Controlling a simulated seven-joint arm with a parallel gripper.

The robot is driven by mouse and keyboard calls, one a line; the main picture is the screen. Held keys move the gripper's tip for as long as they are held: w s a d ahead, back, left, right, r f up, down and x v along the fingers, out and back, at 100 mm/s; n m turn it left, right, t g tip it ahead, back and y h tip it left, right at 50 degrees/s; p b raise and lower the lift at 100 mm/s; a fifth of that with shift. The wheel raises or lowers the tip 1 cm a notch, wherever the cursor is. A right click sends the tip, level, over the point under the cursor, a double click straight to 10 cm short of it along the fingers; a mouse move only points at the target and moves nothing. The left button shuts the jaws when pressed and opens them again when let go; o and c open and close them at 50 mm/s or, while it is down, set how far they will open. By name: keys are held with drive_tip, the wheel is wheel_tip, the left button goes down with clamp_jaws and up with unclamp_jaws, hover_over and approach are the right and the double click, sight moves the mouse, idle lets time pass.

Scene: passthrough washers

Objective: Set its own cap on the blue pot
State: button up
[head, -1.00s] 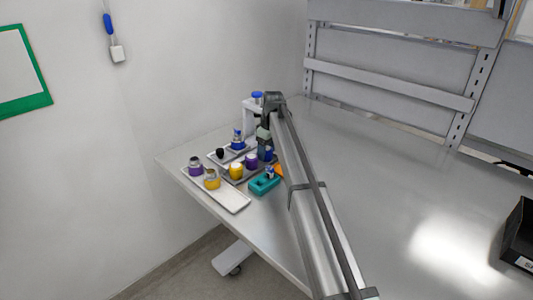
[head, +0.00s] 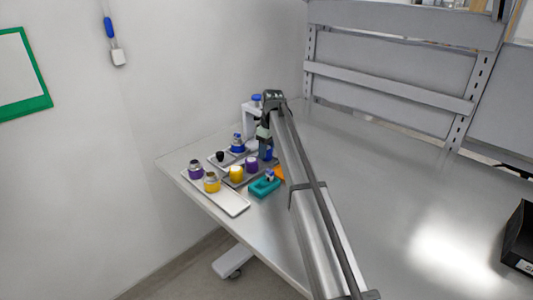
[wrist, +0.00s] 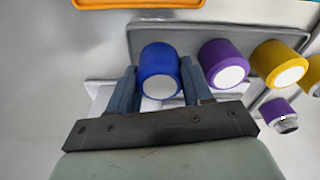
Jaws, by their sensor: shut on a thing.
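My gripper (wrist: 158,88) is shut on a blue cap (wrist: 160,72), with one finger on each side of it. In the head view my gripper (head: 266,147) is at the right end of the cap tray, and the blue cap (head: 269,154) shows in part beside the fingers. I cannot tell how far the cap is above the tray. The blue pot (head: 238,145), with a bare metallic neck, stands upright to the left of my gripper.
A purple cap (wrist: 223,64) and a yellow cap (wrist: 279,64) stand beside the held cap on a grey tray (wrist: 140,38). A purple pot (head: 195,171) and a yellow pot (head: 212,184) stand on a front tray (head: 232,205). A teal block (head: 264,187) and a white stand (head: 250,113) are close by.

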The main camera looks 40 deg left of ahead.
drive_tip(key=r, duration=0.5)
drive_tip(key=a+r, duration=0.1)
drive_tip(key=r, duration=0.2)
drive_tip(key=shift+s+r, duration=0.1)
drive_tip(key=shift+r, duration=0.1)
wheel_tip(320, 180, up, 6)
hover_over(237, 132)
drive_tip(key=shift+s+f, duration=0.1)
drive_tip(key=shift+f, duration=2.45)
drive_tip(key=shift+d+f, duration=0.1)
drive_tip(key=shift+f, duration=0.2)
drive_tip(key=shift+f, duration=0.35)
drive_tip(key=shift+f, duration=1.35)
drive_tip(key=o, duration=1.1)
drive_tip(key=shift+c, duration=0.2)
